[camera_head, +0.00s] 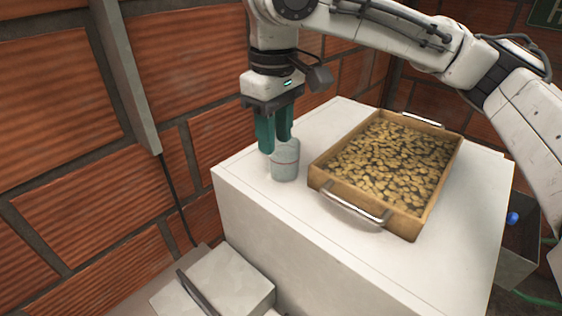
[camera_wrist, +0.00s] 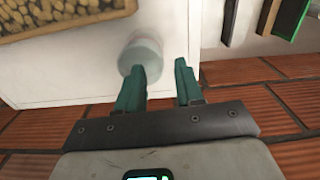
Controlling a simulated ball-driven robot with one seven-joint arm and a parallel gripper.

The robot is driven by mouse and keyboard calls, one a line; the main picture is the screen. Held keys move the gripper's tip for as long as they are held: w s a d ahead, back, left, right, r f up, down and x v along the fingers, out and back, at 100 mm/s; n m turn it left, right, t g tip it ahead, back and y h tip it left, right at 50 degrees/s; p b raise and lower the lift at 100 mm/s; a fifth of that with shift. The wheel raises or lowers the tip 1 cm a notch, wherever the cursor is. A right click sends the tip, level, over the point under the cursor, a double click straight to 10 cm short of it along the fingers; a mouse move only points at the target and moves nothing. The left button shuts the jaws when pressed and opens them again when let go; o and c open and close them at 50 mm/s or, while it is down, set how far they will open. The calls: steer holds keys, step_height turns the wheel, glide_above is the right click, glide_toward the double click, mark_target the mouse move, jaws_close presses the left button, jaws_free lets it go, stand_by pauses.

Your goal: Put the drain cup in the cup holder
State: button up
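I cannot make out a cup holder in either view.
A wooden tray (camera_head: 328,185) of beans with metal handles fills much of the white cabinet top (camera_head: 290,215), right of the cup. A brick wall (camera_head: 60,90) stands to the left. A grey bin (camera_head: 515,262) sits low at right. A lower pale box (camera_head: 235,280) is in front.

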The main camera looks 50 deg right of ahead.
mark_target(276, 177)
steer(key=shift+f+p, duration=0.55)
steer(key=shift+f, duration=2.6)
jaws_close()
